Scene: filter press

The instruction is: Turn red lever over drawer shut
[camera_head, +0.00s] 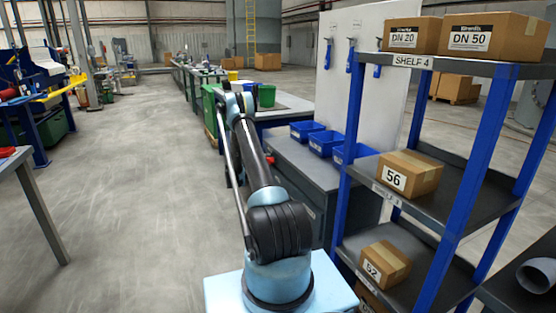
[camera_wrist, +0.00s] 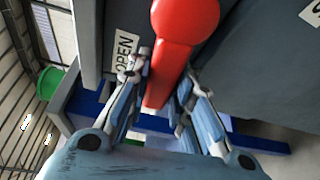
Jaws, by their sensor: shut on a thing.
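The red lever (camera_wrist: 184,22) is in the upper middle of the wrist view, with a rounded head and a narrower shaft reaching down between my fingers. My gripper (camera_wrist: 160,92) has a finger on each side of the shaft and is shut on it. An OPEN label (camera_wrist: 124,52) is on the grey cabinet face (camera_wrist: 228,75) just left of the lever. In the head view only a small red bit of the lever (camera_head: 270,160) shows beside my arm. My arm hides the drawer and my gripper there.
The grey workbench (camera_head: 300,170) carries blue bins (camera_head: 325,142) in front of a white panel (camera_head: 362,70). A blue-posted shelf (camera_head: 455,205) with cardboard boxes (camera_head: 409,173) stands close on the right. Open concrete floor (camera_head: 130,190) lies to the left.

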